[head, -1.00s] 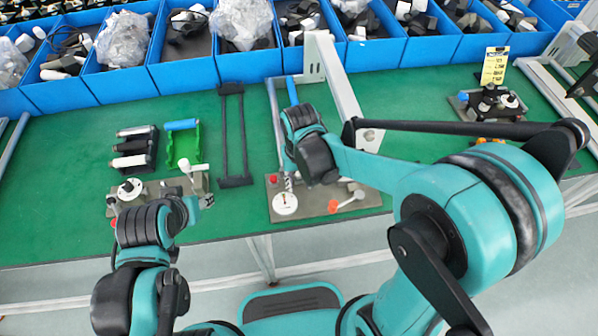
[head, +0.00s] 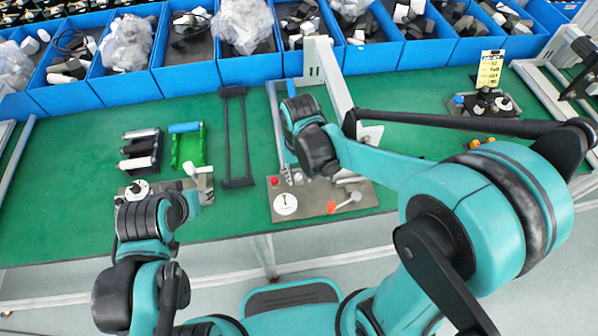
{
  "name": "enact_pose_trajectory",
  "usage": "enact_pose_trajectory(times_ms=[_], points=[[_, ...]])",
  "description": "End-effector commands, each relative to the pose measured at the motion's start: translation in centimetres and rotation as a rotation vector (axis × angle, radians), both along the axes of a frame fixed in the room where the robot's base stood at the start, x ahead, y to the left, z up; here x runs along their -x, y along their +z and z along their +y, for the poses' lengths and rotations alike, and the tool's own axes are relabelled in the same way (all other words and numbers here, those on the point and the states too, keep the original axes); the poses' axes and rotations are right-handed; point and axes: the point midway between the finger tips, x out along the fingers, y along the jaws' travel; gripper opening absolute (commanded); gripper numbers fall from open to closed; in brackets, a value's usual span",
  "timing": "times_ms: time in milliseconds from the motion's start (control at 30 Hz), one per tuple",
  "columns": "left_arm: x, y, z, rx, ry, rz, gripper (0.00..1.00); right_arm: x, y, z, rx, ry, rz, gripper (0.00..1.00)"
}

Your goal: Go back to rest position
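My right arm reaches in from the right, with its teal and black wrist bent down over the middle of the green bench (head: 85,190). My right gripper (head: 292,177) is small below that wrist, close above the grey plate with a round dial (head: 286,204). The wrist partly covers it, and I cannot tell whether its fingers are open. My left arm stands at the lower left, its dark wrist over the bench's front edge, by the left grey fixture (head: 139,190). The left gripper is mostly hidden behind its wrist, and its fingers cannot be made out. No held thing is visible in either gripper.
Blue bins (head: 188,74) with parts line the back. A black holder (head: 140,150), a green holder (head: 188,145) and a black frame (head: 235,138) lie at left. A white upright (head: 327,75) stands beside the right wrist. A yellow sign (head: 490,68) is at far right.

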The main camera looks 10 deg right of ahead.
Motion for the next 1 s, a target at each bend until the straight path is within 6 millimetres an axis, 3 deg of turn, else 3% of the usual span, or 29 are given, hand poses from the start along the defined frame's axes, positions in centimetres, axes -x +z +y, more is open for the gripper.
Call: enact_pose_trajectory(times_ms=[467, 667, 800, 1000], points=[[0.0, -0.1, 0.0, 0.0, 0.0, 0.0, 0.47, 0.1, 0.1, -0.2, -0.002, -0.001, -0.008, 0.33], [0.0, -0.1, 0.0, 0.0, 0.0, 0.0, 0.47, 1.2, 3.0, -2.3, -0.023, -0.005, -0.115, 0.33], [0.0, -0.1, 0.0, 0.0, 0.0, 0.0, 0.47, 2.7, 5.7, -4.8, -0.037, -0.007, -0.252, 0.33], [0.0, -0.1, 0.0, 0.0, 0.0, 0.0, 0.47, 5.1, 8.2, -7.8, -0.031, -0.007, -0.448, 0.33]])
